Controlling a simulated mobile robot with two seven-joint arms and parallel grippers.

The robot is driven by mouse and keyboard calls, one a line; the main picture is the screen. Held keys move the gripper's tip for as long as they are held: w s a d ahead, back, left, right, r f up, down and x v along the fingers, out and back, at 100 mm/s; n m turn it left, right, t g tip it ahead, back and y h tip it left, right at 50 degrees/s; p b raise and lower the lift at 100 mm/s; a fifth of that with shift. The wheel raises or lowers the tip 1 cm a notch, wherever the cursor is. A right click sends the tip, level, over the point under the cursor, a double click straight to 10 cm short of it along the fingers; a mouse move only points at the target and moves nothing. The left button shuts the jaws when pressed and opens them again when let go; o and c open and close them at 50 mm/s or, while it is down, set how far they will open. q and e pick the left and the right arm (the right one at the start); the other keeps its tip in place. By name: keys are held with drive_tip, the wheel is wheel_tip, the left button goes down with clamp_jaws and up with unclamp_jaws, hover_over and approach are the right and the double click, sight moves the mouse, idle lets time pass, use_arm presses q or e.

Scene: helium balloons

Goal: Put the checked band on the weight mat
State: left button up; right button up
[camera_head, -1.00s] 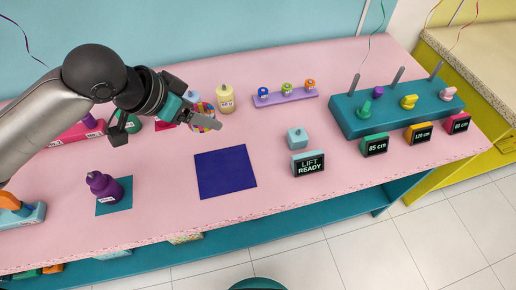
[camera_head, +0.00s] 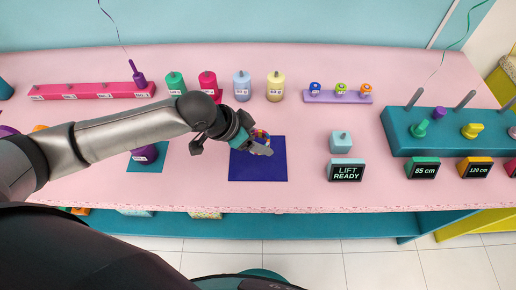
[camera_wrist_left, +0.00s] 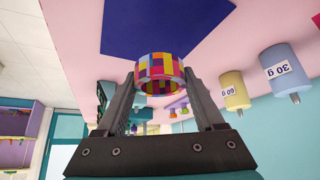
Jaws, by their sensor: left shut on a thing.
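The checked band (camera_head: 262,134), a ring of many coloured squares, is in my left gripper (camera_head: 261,147). In the left wrist view the band (camera_wrist_left: 158,69) sits between the two fingers, which are shut on it. The dark blue mat (camera_head: 258,171) lies flat on the pink table and looks bare. In the head view the band and fingertips overlap the mat's upper part. In the left wrist view the mat (camera_wrist_left: 150,25) shows beyond the band, which appears held above the table; the exact height is unclear. My right gripper is not in view.
Several labelled weights, including a yellow one (camera_head: 276,88) and a blue one (camera_head: 242,86), stand behind the mat. A light blue block (camera_head: 340,142) and a LIFT READY sign (camera_head: 346,171) are to its right. A purple weight (camera_head: 146,153) stands on a teal mat (camera_head: 146,167) to its left.

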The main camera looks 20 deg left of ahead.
sight(258, 157)
use_arm(q)
drive_tip(key=shift+f+b, duration=0.35)
drive_tip(key=shift+f, duration=1.65)
drive_tip(key=shift+f, duration=0.55)
